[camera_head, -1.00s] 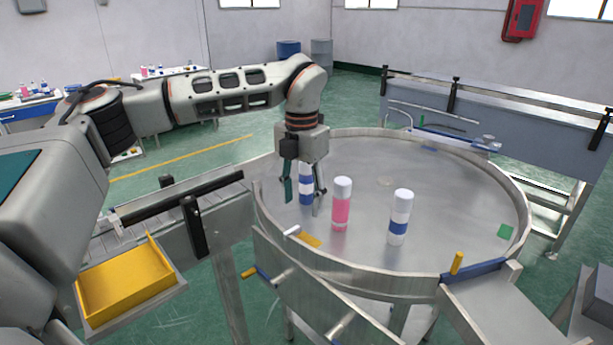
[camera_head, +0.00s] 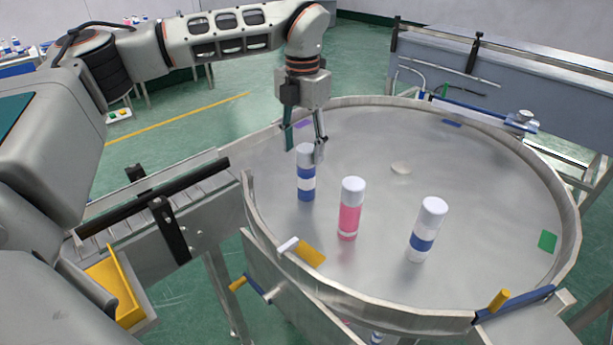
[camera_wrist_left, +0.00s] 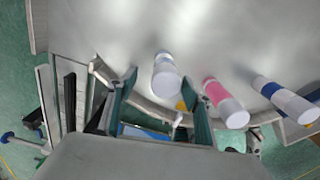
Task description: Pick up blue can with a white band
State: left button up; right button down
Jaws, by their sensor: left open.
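The blue can with a white band (camera_head: 306,184) stands upright on the round metal table, its white cap showing. My left gripper (camera_head: 304,146) is open and empty, pointing down, with its fingertips around the height of the can's cap in the head view. In the left wrist view the can (camera_wrist_left: 166,76) appears just beyond the gap between the open fingers (camera_wrist_left: 160,100). Whether a finger touches it cannot be told. My right gripper is not in view.
A pink can (camera_head: 349,215) and a white can with a blue band (camera_head: 424,238) stand to the right on the round table (camera_head: 470,180). The table has a raised rim. A yellow tray (camera_head: 118,290) and a conveyor (camera_head: 130,205) lie to the left.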

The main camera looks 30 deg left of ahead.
aim_at(306, 173)
pick_arm(q)
jog(key=f, duration=0.5)
jog(key=d+f+p, duration=0.1)
jog(key=f, duration=0.1)
jog(key=shift+f, duration=0.3)
jog(key=c, duration=1.3)
